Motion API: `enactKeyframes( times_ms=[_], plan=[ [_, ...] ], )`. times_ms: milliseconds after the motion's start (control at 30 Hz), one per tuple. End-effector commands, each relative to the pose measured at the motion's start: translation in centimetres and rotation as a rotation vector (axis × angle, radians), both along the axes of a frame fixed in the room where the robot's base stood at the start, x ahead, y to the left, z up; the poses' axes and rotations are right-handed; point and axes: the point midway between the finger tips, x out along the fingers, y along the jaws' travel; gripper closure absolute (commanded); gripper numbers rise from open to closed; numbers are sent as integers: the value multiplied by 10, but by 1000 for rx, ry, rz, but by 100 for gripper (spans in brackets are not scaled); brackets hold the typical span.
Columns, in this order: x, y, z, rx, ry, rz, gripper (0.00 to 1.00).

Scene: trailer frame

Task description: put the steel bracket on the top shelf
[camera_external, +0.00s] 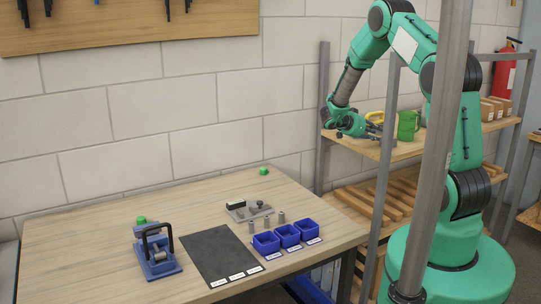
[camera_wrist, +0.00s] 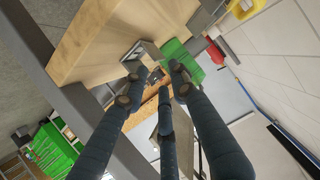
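My gripper (camera_external: 371,130) is at the left end of the upper wooden shelf board (camera_external: 368,149), with its fingers pointing right along it. In the wrist view the dark fingers of my gripper (camera_wrist: 157,88) are spread apart, with no object clearly held. A grey, hollow metal piece (camera_wrist: 142,48), which looks like the steel bracket, sits on the pale wooden board (camera_wrist: 100,38) just beyond the fingertips. Contact between it and the fingers cannot be told. In the external view it is largely hidden by my gripper.
Grey rack posts (camera_external: 386,130) rise near my arm. The workbench holds blue bins (camera_external: 287,236), a dark mat (camera_external: 214,255) and a blue clamp fixture (camera_external: 155,258).

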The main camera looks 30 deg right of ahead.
Motion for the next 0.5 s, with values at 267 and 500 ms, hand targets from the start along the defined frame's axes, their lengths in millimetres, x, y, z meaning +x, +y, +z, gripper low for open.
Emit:
enactKeyframes(
  times_ms=[267,500],
  plan=[
    [0,30,13,0,1,1,74],
    [0,36,15,0,1,0,74]
  ],
)
